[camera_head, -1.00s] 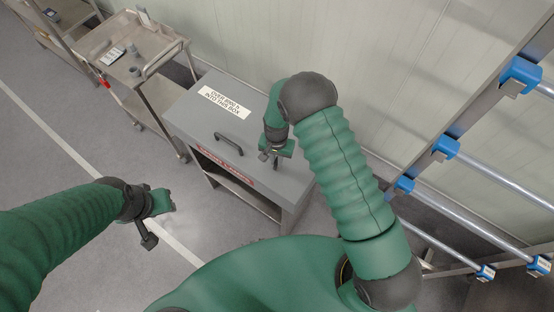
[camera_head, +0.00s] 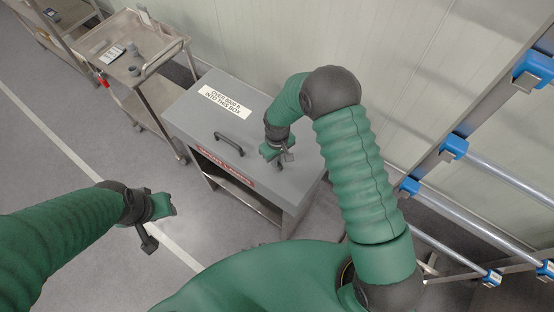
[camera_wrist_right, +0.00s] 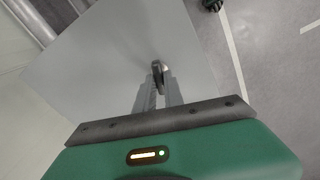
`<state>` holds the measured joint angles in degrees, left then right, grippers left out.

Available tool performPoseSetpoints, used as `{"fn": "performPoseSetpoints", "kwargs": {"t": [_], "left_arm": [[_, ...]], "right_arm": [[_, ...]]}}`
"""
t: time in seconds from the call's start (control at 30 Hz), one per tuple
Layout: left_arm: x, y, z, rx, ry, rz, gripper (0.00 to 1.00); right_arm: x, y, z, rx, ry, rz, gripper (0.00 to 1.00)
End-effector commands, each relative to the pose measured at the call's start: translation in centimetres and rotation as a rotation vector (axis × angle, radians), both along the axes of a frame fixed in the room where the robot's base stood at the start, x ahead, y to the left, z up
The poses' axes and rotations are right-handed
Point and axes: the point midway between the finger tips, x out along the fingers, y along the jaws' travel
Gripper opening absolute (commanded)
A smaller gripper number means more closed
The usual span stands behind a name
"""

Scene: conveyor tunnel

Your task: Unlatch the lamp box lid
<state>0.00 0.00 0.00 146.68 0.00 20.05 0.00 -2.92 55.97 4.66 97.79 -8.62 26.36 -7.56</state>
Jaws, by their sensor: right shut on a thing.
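The grey lamp box (camera_head: 205,125) stands against the wall, its flat lid closed, with a black bar handle (camera_head: 229,144) on the lid. My right gripper (camera_head: 279,163) is over the right part of the lid, pointing down. In the right wrist view its two fingers are shut on a small dark metal latch (camera_wrist_right: 158,70) that stands up from the lid. Most of the latch's lower part is hidden between the fingers.
A white printed label (camera_head: 225,99) lies on the lid, and an open shelf shows below it. A steel cart (camera_head: 120,45) stands to the left of the box. A rack with blue clamps (camera_head: 454,147) is at the right. The floor at left is clear.

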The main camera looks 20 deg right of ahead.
Motion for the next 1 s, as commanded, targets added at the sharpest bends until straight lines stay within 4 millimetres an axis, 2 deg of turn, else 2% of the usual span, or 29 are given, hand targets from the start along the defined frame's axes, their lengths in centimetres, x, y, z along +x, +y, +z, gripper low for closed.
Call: {"fn": "performPoseSetpoints", "kwargs": {"t": [0.43,1.0], "left_arm": [[0.0,0.0,-0.35,0.0,0.0,0.0,0.36],[-0.01,0.0,-0.37,0.0,0.0,0.0,0.36]], "right_arm": [[-0.46,-0.13,-0.18,-0.002,0.013,0.264,0.0],[-0.47,-0.26,-0.16,-0.003,0.013,0.315,0.0]]}}
